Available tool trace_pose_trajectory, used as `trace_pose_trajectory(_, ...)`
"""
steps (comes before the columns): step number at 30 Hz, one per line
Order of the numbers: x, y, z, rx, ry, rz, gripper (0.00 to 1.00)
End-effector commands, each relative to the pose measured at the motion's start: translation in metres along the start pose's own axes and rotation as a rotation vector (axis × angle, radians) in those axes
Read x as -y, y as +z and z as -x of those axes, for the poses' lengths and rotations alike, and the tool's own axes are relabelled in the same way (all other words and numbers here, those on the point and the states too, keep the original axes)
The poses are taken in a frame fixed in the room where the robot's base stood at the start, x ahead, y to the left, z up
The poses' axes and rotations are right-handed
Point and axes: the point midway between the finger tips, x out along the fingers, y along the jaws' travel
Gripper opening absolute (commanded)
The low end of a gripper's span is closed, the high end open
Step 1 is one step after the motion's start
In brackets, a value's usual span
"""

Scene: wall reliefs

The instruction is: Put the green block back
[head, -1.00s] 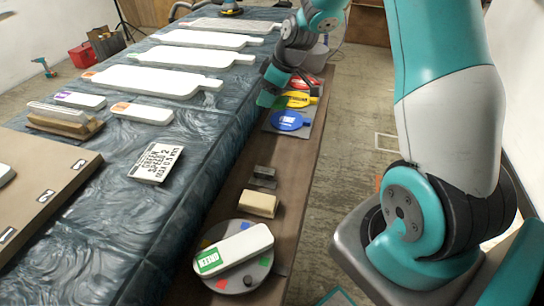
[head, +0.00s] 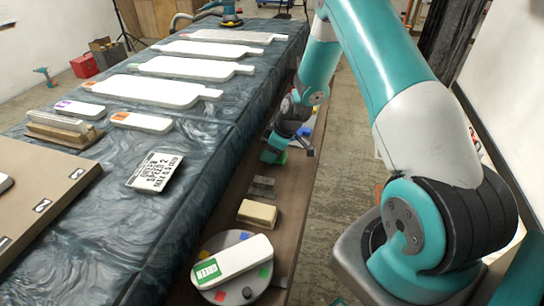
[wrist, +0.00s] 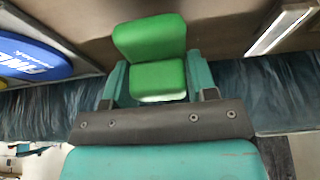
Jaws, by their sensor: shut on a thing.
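My gripper (wrist: 155,85) is shut on a green block (wrist: 158,80), which stands out between the two teal fingers in the wrist view. The block has a flat face nearest me and a taller part behind it. In the head view my gripper (head: 277,152) is over the brown side shelf, and only a bit of the green block (head: 283,157) shows beside it. Whether the block touches the shelf cannot be told. A white bar with a green GREEN label (head: 208,272) lies on a round grey disc (head: 208,245) at the near end of the shelf.
A tan block (head: 257,213) and a dark grey block (head: 262,187) sit on the shelf (head: 292,205) between my gripper and the disc. A blue oval plate (wrist: 30,55) lies at left in the wrist view. The covered table (head: 195,205) with white panels runs alongside.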

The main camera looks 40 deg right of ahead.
Motion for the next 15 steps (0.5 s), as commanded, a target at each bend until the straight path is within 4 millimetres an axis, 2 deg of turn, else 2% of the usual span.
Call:
trace_pose_trajectory(4, 0.001, 0.009, -0.020, 0.001, -0.002, -0.001, 0.30)
trace_pose_trajectory(14, 0.000, 0.010, -0.024, 0.000, 0.000, -0.001, 0.30)
trace_pose_trajectory(15, 0.000, 0.010, -0.024, 0.000, 0.000, -0.001, 0.57)
